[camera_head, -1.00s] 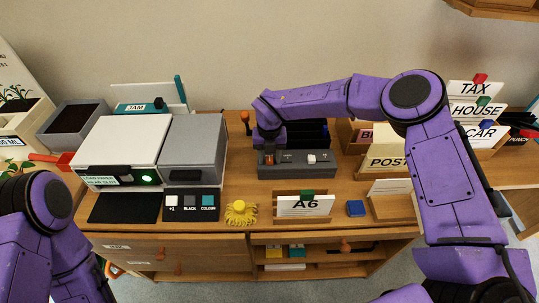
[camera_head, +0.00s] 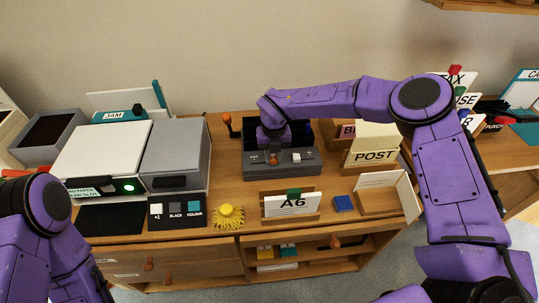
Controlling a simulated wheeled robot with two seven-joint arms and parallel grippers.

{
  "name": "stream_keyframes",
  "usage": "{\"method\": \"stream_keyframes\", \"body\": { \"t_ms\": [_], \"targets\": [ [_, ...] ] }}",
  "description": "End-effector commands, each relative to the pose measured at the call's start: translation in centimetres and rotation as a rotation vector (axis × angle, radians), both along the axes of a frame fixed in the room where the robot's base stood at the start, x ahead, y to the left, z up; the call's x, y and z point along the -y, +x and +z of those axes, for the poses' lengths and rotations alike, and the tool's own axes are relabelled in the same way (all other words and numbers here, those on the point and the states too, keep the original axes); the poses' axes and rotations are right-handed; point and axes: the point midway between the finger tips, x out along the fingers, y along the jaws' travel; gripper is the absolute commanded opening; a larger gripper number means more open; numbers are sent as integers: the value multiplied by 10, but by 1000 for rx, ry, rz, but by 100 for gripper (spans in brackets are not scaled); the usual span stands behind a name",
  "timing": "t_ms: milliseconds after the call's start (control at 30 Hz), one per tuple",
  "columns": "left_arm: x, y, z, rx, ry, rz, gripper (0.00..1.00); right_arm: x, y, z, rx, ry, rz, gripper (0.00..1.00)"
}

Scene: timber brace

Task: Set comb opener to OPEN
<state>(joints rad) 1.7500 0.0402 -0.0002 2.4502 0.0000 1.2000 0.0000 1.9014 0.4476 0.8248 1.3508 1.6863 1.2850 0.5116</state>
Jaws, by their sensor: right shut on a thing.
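The comb opener (camera_head: 310,168) is a grey box with a dark back part, near the middle of the desk's far side. An orange slider (camera_head: 273,159) stands on its front face, left of centre, with a white button (camera_head: 297,157) to its right. Small markings on the face are too small to read. My right gripper (camera_head: 272,148) points down over the slider and is shut on it; the fingers are small and partly hidden by my wrist. My left arm shows at the lower left, but its gripper is out of view.
A printer-like machine (camera_head: 105,148) with a green light stands to the left. A yellow brush-like thing (camera_head: 228,216), the A6 card holder (camera_head: 292,205) and a blue block (camera_head: 343,203) lie in front. The POST box (camera_head: 374,155) stands close on the right.

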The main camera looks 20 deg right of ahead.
Motion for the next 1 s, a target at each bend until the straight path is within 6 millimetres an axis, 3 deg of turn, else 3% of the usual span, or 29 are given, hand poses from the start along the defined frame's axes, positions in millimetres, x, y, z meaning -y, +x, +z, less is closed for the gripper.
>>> {"method": "stream_keyframes", "body": {
  "t_ms": [67, 100, 167, 200, 533, 900, 1000],
  "targets": [
    [0, 0, 0, 0, 0, 0, 75, 2, 1, 1, 2, -4, -2, 0],
    [0, 0, 0, 0, 0, 0, 75, 2, 1, 1, 2, -4, -2, 29],
    [0, 0, 0, 0, 0, 0, 75, 2, 1, 1, 3, -3, -2, 48],
    [0, 0, 0, 0, 0, 0, 75, 2, 1, 1, 3, -3, -2, 51],
    [0, 0, -2, 0, 0, 0, 75, 1, 1, 7, 3, -2, -1, 51],
    [0, 0, -16, 0, 0, 0, 75, 2, 1, 86, 6, -1, -3, 51],
    [0, 0, -17, 0, 0, 0, 75, 2, 0, 99, 5, -1, -2, 51]
  ]
}}
